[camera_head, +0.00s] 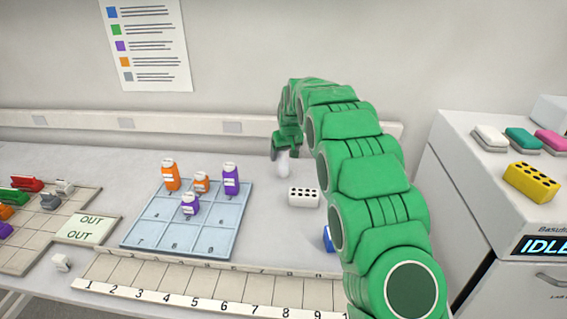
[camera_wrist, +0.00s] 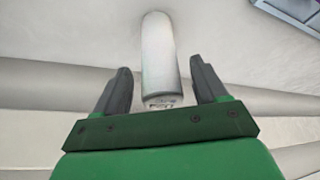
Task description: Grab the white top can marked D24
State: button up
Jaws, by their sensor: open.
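A white can (camera_head: 283,164) stands on the bench near the wall, to the right of the blue tray. In the wrist view the white can (camera_wrist: 160,62) lies between and beyond my two dark fingers, with small dark print at its near end that is too blurred to read. My gripper (camera_wrist: 163,82) is open and empty, with clear gaps on both sides of the can. In the head view my gripper (camera_head: 283,152) is small and partly hidden by my own green arm, just above the can.
A blue numbered tray (camera_head: 184,247) holds orange and purple bottles. A white block with dark holes (camera_head: 304,196) stands right of it, near the can. A numbered strip (camera_head: 205,303) runs along the front. A yellow block (camera_head: 531,182) sits on the machine at right.

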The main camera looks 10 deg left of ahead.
aim_at(283, 158)
jog(key=shift+x, duration=1.55)
jog(key=shift+a, duration=0.1)
jog(key=shift+r, duration=0.1)
jog(key=c, duration=1.2)
jog(key=shift+o, duration=0.2)
